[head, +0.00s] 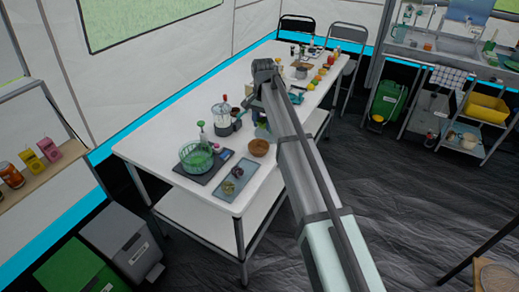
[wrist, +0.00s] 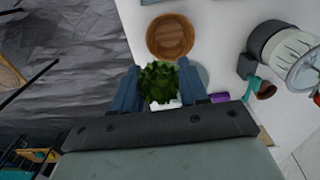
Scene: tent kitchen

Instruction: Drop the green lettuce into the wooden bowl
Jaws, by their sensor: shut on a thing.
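The green lettuce (wrist: 158,82) is held between the two blue fingers of my gripper (wrist: 156,86) in the wrist view. My gripper is shut on it. The wooden bowl (wrist: 170,37) sits on the white table just beyond the lettuce, toward the top of the wrist view, and looks empty. The lettuce appears apart from the bowl; its height over the table is hard to tell. In the head view the wooden bowl (head: 258,147) stands near the table's front edge, left of my arm. There my arm hides most of the gripper and lettuce.
A blender-like appliance (wrist: 291,48) stands right of the bowl in the wrist view. On the white table (head: 160,143), a green basket (head: 196,157) and a grey tray (head: 236,180) lie left of the bowl. Several foods crowd the table's far end. The table edge runs close by the bowl.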

